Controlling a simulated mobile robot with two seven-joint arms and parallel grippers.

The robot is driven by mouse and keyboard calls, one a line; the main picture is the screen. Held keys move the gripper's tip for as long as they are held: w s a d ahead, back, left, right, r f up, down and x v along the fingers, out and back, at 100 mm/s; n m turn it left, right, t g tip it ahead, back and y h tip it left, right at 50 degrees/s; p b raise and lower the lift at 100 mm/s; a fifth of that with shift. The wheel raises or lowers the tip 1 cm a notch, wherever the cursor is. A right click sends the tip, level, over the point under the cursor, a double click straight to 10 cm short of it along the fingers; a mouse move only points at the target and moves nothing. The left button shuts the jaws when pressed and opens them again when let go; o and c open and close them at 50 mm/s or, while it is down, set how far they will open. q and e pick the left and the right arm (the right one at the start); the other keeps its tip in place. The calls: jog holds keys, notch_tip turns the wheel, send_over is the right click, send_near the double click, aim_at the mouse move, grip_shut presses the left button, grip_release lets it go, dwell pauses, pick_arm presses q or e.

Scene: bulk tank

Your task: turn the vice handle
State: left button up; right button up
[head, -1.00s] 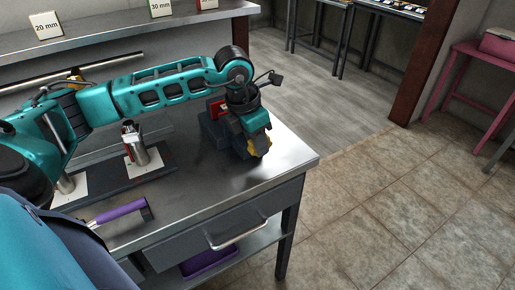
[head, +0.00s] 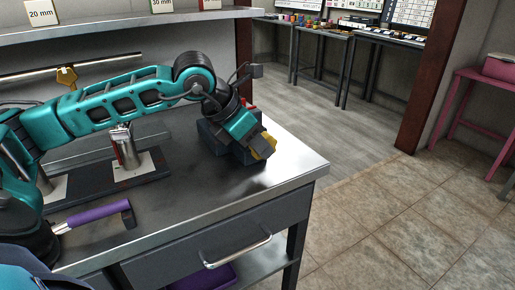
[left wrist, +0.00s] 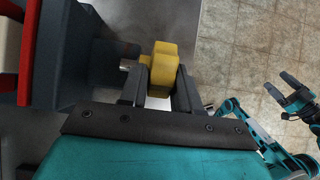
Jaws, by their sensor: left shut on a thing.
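The vice (head: 213,137) is a dark blue-grey block near the right end of the steel bench. Its yellow handle (head: 270,151) shows at the side facing the bench's right edge. My left gripper (head: 263,146) is shut on the handle, its wrist tilted. In the left wrist view the yellow handle (left wrist: 160,65) sits between the two dark fingers, beside the vice body (left wrist: 75,55). A red part (left wrist: 28,50) shows at the left there. My right gripper (left wrist: 279,83) is open and empty at the right of that view, over the floor.
A purple-handled tool (head: 95,214) lies at the bench's front. A metal cylinder (head: 125,147) stands on a dark base behind it. A drawer handle (head: 238,252) juts out from the bench front. Tiled floor (head: 385,225) is clear to the right.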

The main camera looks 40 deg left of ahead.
dwell(0.3)
pick_arm(q)
jog(key=o, duration=1)
jog(key=shift+c, duration=0.2)
jog(key=shift+r, duration=0.1)
jog(key=v, duration=1.2)
jog(key=shift+s+r, duration=0.2)
jog(key=shift+r, duration=0.15)
jog(key=shift+a, duration=0.1)
